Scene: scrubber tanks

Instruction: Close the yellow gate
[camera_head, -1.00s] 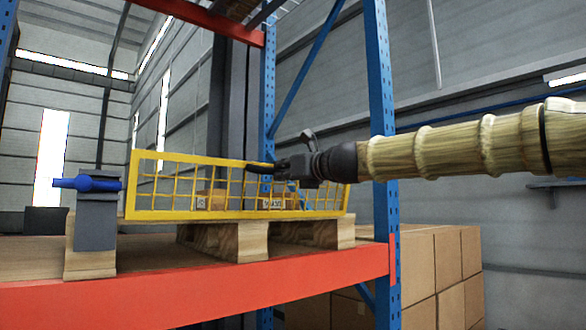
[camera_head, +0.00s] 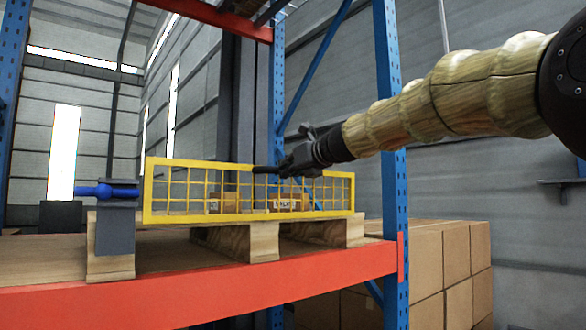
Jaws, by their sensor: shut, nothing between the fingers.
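The yellow gate (camera_head: 190,216) is a low wire-mesh panel with a yellow frame. It stands upright along a wooden pallet on the rack shelf, its left end near a grey post (camera_head: 115,226) with a blue latch handle (camera_head: 106,190). A gap shows between the gate's left end and the post. My gripper (camera_head: 256,169) is shut and empty, fingers pointing left at the gate's top rail, right of its middle. Whether it touches the rail I cannot tell. My arm, in a tan ribbed sleeve, comes in from the upper right.
Small cardboard boxes (camera_head: 285,202) sit behind the mesh. An orange shelf beam (camera_head: 230,289) runs along the front. A blue rack upright (camera_head: 392,150) stands close to my arm. Large stacked cartons (camera_head: 440,262) stand at the lower right.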

